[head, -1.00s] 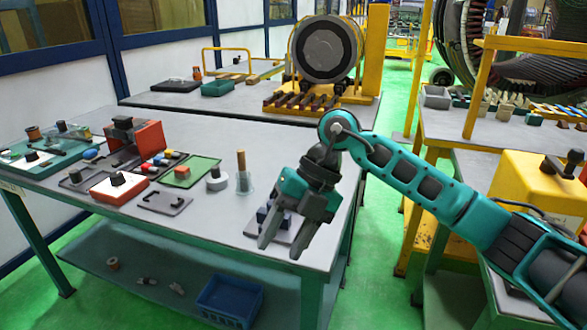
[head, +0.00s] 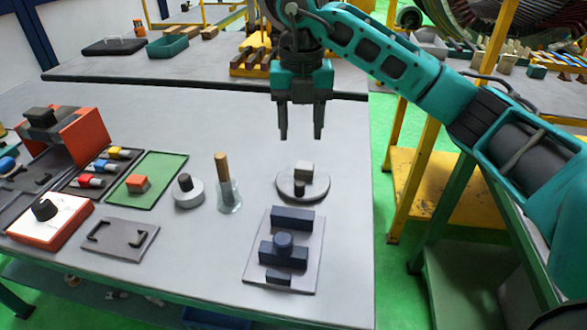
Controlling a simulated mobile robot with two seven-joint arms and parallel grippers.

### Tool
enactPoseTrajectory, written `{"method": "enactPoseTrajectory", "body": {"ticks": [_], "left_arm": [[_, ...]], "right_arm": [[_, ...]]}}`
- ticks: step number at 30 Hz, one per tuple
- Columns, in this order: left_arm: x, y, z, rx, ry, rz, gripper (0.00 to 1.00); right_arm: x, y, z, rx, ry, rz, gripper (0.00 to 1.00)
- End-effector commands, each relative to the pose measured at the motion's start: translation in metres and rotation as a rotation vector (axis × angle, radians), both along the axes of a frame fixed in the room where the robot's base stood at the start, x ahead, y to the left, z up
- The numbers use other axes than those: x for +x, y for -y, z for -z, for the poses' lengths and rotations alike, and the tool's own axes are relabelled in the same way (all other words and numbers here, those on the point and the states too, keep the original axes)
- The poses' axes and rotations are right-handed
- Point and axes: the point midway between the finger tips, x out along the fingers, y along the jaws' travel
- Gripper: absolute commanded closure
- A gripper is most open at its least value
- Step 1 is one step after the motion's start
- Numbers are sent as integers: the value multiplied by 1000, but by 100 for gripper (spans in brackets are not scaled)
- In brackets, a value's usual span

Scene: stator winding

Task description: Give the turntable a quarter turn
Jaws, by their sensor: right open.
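The turntable appears to be the round grey disc (head: 318,191) near the right side of the table. A pale block (head: 304,171) and a small dark peg (head: 299,188) stand on it. My right gripper (head: 301,137) points straight down with its two fingers apart and nothing between them. In the picture its fingertips are just above the disc, clear of the block and peg. My left gripper is not in view.
A plate with dark blue blocks (head: 251,269) lies in front of the disc. A glass with a wooden handle (head: 229,196) and a round weight (head: 188,197) stand to the left. A green tray (head: 160,165) lies farther left.

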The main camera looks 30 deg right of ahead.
Motion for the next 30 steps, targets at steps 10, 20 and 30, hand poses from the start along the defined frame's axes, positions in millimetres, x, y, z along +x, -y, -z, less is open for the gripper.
{"method": "enactPoseTrajectory", "body": {"ticks": [10,20,30], "left_arm": [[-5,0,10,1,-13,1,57],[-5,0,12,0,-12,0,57],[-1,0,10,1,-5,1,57]], "right_arm": [[-1,0,70,1,-5,-1,50],[-1,-1,115,2,-2,-2,50],[0,-1,121,3,-1,-2,50]]}}
